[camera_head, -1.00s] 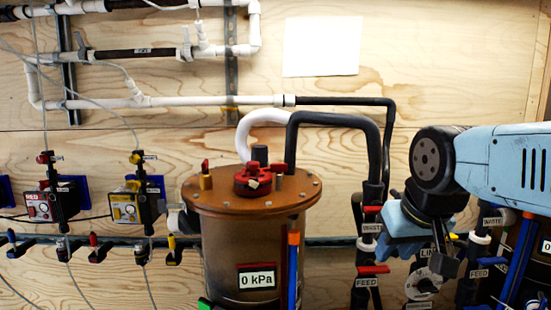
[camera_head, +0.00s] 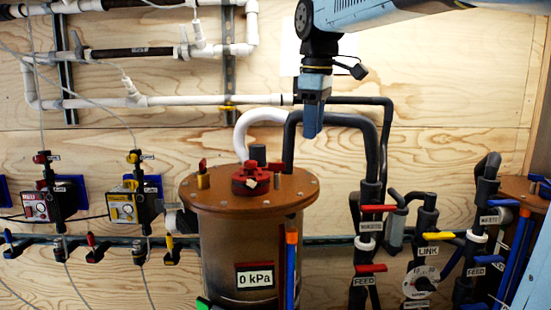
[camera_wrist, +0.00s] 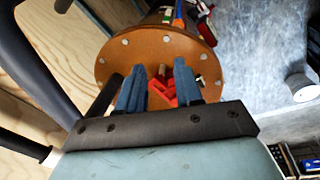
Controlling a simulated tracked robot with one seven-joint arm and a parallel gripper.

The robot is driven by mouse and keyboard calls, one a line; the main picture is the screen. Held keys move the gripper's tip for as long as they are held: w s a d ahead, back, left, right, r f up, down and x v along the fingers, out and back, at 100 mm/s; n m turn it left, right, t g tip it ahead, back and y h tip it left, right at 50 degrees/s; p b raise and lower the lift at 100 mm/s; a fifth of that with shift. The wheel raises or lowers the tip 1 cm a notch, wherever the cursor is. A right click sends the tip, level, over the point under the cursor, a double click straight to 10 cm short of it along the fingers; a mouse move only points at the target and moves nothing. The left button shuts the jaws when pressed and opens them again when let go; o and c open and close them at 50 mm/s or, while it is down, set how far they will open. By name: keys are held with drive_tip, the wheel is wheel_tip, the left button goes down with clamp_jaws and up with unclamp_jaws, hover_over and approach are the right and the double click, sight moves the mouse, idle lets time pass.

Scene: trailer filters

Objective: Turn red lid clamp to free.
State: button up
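The red lid clamp (camera_head: 252,181) sits on top of the brown round lid (camera_head: 295,197) of the tank, with a small pale mark on its front. My gripper (camera_head: 312,134) hangs pointing down, above and to the right of the clamp in the head view, clear of it. In the wrist view, my gripper (camera_wrist: 159,70) has its two blue fingers apart with nothing held. The red clamp (camera_wrist: 161,92) shows between and beyond the fingers, partly hidden by them. The lid (camera_wrist: 150,46) with its bolts fills the area behind.
A black hose (camera_head: 330,118) and a white hose (camera_head: 245,132) arch up behind the lid, close to my gripper. A small red-handled valve (camera_head: 203,165) stands at the lid's left. Red-handled pipe valves (camera_head: 378,208) stand to the right of the tank.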

drive_tip(key=w+a+r+n+g, duration=0.2)
drive_tip(key=w+a+r+n, duration=0.2)
drive_tip(key=w+a+n, duration=0.3)
drive_tip(key=shift+m, duration=0.4)
drive_tip(key=f, duration=1.3)
drive_tip(key=shift+w+a+f, duration=0.2)
drive_tip(key=shift+w, duration=0.15)
clamp_jaws()
drive_tip(key=shift+r, duration=0.1)
idle(0.3)
